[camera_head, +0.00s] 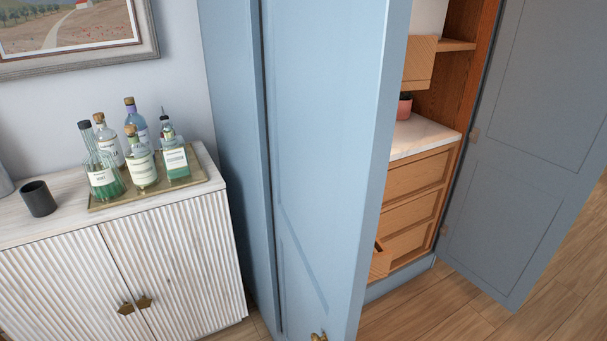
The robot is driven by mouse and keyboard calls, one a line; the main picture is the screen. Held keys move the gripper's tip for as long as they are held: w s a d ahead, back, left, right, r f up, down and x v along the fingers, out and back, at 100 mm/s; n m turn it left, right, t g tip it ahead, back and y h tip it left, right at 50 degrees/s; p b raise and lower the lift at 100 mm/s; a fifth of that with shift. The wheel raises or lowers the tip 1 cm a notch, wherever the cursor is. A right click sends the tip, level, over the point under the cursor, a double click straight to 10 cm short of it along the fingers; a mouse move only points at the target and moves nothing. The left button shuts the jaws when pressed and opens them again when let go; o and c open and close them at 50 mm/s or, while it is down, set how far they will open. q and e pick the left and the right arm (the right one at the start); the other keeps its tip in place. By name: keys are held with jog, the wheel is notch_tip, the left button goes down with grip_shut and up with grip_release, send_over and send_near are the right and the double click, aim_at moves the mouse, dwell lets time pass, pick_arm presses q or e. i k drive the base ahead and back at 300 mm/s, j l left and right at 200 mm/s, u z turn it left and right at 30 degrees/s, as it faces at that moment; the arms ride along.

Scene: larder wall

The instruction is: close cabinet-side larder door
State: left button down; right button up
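The larder is light blue outside with a wooden inside. Its left door (327,130), on the side of the white fluted cabinet (180,265), stands open and juts toward me. A brass knob (319,337) shows low on this door at the bottom edge of the view. The larder's right door (520,150) also stands open, swung out to the right, in a darker blue-grey. Neither of my grippers is in view.
Bottles stand on a brass tray (104,205) on the fluted cabinet, beside a dark cup (38,198). Inside the larder are a pale counter (425,136), wooden drawers (415,178) and a small pot (404,106). Wooden floor (425,308) is clear between the doors.

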aim_at(336, 71)
jog(key=k+j, duration=0.15)
jog(key=j, duration=0.2)
jog(key=k+j+u, duration=0.1)
jog(key=j, duration=0.2)
jog(key=k+j, duration=0.15)
jog(key=j, duration=0.2)
jog(key=k+j+u, duration=0.15)
jog(key=j, duration=0.2)
